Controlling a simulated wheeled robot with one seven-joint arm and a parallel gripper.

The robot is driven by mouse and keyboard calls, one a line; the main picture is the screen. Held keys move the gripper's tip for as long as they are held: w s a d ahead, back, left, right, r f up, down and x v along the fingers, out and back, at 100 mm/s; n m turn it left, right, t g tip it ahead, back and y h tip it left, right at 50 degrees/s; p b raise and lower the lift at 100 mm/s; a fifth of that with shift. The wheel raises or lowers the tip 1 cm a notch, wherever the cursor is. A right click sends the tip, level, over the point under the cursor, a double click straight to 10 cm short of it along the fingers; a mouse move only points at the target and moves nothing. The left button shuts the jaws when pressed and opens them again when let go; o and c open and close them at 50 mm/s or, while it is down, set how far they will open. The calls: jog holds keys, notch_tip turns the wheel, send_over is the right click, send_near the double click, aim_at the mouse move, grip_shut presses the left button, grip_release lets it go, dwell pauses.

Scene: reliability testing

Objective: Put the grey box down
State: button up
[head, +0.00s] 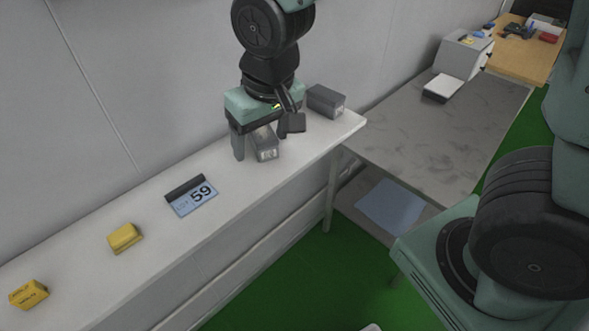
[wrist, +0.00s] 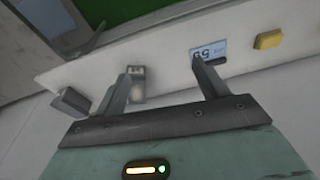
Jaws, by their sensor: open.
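A small grey box (head: 264,144) with a pale label on its end rests on the white shelf (head: 210,220), below my gripper (head: 266,138). My gripper is open, with its fingers spread on either side of the box in the head view. In the wrist view the box (wrist: 138,89) shows just inside the left finger of my gripper (wrist: 166,72), well away from the right finger. I cannot tell whether that finger touches it. A second grey box (head: 325,100) stands farther right on the shelf, against the wall; it also shows in the wrist view (wrist: 70,102).
A blue card marked 59 (head: 195,197) with a dark holder lies left of the gripper. Two yellow boxes (head: 125,238) (head: 29,294) sit farther left. A grey table (head: 440,140) with a white-topped item (head: 443,87) stands to the right. The shelf is bare between these things.

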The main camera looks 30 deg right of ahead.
jog(key=s+r+n+g, duration=0.1)
jog(key=s+n, duration=0.4)
jog(key=s, duration=1.1)
jog(key=shift+s+a+g, duration=0.2)
jog(key=shift+a+g, duration=0.1)
jog(key=shift+g, duration=0.3)
jog(key=shift+r, duration=0.1)
notch_tip(320, 180, down, 4)
jog(key=b, duration=0.4)
